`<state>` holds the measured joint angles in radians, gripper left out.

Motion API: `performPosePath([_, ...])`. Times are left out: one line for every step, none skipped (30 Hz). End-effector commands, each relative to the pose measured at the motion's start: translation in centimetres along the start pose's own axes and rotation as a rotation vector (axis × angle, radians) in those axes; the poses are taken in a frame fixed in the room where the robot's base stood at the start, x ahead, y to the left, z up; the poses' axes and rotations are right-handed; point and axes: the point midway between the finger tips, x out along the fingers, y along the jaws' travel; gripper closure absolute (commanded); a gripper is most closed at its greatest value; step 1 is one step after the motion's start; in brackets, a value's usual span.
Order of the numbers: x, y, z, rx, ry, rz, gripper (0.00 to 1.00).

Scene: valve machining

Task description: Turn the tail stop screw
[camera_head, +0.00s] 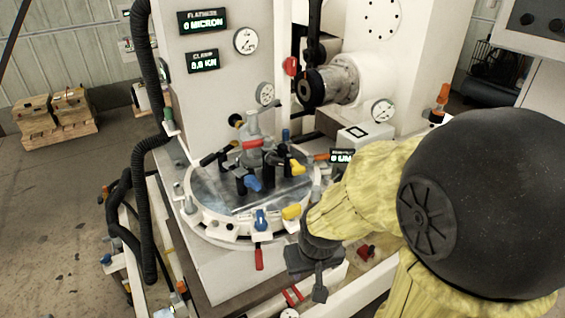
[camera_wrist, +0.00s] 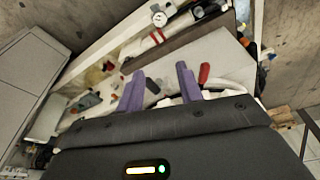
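A round silver table (camera_head: 240,195) with a white rim carries a grey valve-like part (camera_head: 254,130) and several coloured handles and clamps. A red handle (camera_head: 259,258) hangs at its front rim; a red handle also shows in the wrist view (camera_wrist: 204,73), just right of the right finger. I cannot tell which of the handles or screws is the tail stop screw. My gripper (camera_head: 318,284) is at the front right of the round table, apart from the red handle. In the wrist view its two purple fingers (camera_wrist: 160,72) stand apart with nothing between them.
A yellow knob (camera_head: 292,212) and a blue knob (camera_head: 261,219) stick out from the front rim near my gripper. A spindle (camera_head: 335,82) stands behind. Black hoses (camera_head: 146,200) run down the left. Red parts lie in the front tray (camera_head: 292,297).

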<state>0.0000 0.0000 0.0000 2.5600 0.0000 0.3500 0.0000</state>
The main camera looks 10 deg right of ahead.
Motion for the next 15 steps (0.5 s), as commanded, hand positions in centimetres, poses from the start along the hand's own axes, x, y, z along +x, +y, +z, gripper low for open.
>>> performPosePath([0.0,0.0,0.0,0.0,0.0,0.0,0.64])
performPosePath([0.0,0.0,0.0,0.0,0.0,0.0,0.64])
performPosePath([0.0,0.0,0.0,0.0,0.0,0.0,0.58])
performPosePath([0.0,0.0,0.0,-0.002,0.001,0.0,0.58])
performPosePath([0.0,0.1,-0.1,-0.004,0.004,0.001,0.58])
performPosePath([0.0,0.2,-0.3,-0.011,0.01,0.003,0.58])
performPosePath([0.1,0.3,-0.5,-0.019,0.016,0.005,0.58])
performPosePath([0.1,0.4,-0.8,-0.029,0.025,0.008,0.58])
performPosePath([0.3,0.7,-1.3,-0.049,0.04,0.013,0.58])
performPosePath([0.4,0.9,-1.8,-0.068,0.055,0.018,0.58])
performPosePath([0.5,1.2,-2.4,-0.09,0.073,0.023,0.58])
performPosePath([0.7,1.6,-3.2,-0.124,0.101,0.032,0.58])
performPosePath([0.9,1.9,-3.8,-0.154,0.123,0.039,0.58])
performPosePath([1.1,2.3,-4.6,-0.186,0.149,0.047,0.58])
performPosePath([1.4,2.7,-5.5,-0.232,0.184,0.057,0.58])
